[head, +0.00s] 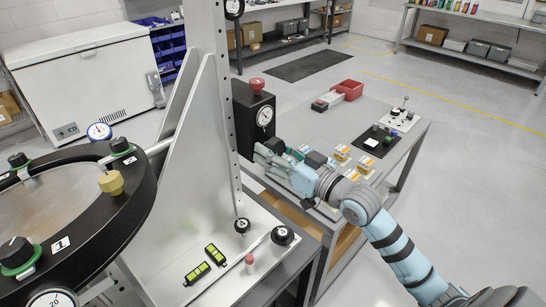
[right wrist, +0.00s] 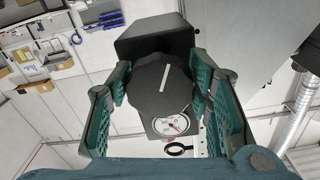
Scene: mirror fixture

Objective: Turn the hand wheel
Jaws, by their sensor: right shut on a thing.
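The hand wheel (right wrist: 160,88) is a dark knob with a scalloped edge and a white line on its face, in the right wrist view. It sits on the front of a black box (right wrist: 155,38), which also shows in the head view (head: 243,118). My right gripper (right wrist: 161,85) has its green fingers on both sides of the wheel and is shut on it. In the head view my right gripper (head: 268,153) is at the lower right of the box, and I cannot make out the wheel there. My left gripper is not in view.
A round gauge (head: 265,116) and a red knob (head: 257,85) are on the box. A grey upright plate (head: 190,165) stands left of it. A large black ring with knobs (head: 95,235) fills the left. A bench (head: 405,150) with small parts lies right of the gripper.

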